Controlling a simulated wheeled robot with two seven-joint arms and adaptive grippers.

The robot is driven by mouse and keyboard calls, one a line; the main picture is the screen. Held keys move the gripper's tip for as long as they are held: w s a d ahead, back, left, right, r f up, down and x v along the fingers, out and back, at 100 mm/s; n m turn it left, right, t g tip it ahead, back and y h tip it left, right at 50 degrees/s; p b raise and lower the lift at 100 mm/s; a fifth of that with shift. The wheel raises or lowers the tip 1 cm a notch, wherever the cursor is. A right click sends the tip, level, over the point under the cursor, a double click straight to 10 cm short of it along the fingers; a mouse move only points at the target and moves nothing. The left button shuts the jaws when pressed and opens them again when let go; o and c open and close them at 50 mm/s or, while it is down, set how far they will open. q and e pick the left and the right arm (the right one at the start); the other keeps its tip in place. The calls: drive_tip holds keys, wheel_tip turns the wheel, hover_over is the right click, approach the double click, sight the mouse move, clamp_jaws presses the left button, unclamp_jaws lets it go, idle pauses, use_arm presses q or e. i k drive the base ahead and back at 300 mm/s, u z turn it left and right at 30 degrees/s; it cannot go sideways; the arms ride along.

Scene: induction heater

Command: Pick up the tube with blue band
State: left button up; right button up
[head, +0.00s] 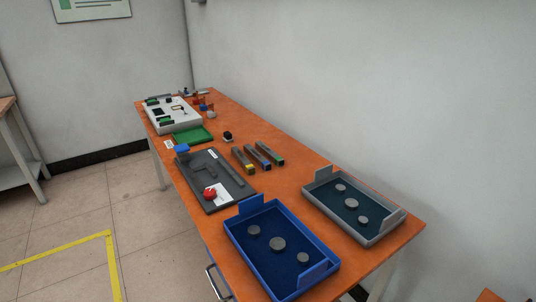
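Three dark square-sided tubes lie side by side on the orange table (290,185), behind the dark grey panel. The tube with blue band (257,155) is the middle one, with its blue end toward the front right. The tube with a yellow band (243,160) lies to its left, and the tube with a green band (270,153) to its right. Small gaps seem to separate them. Neither of my grippers is in view, and nothing covers the tubes.
The dark grey panel (205,172) has a red button (210,194). A blue tray (239,234) and a grey tray (317,197) with round discs stand at the near end. A green mat (194,136) and a white box (165,129) are farther back. A wall runs behind.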

sight(253, 153)
drive_tip(key=k, duration=0.5)
drive_tip(key=u, duration=1.8)
drive_tip(key=i, duration=2.05)
drive_tip(key=z, duration=2.2)
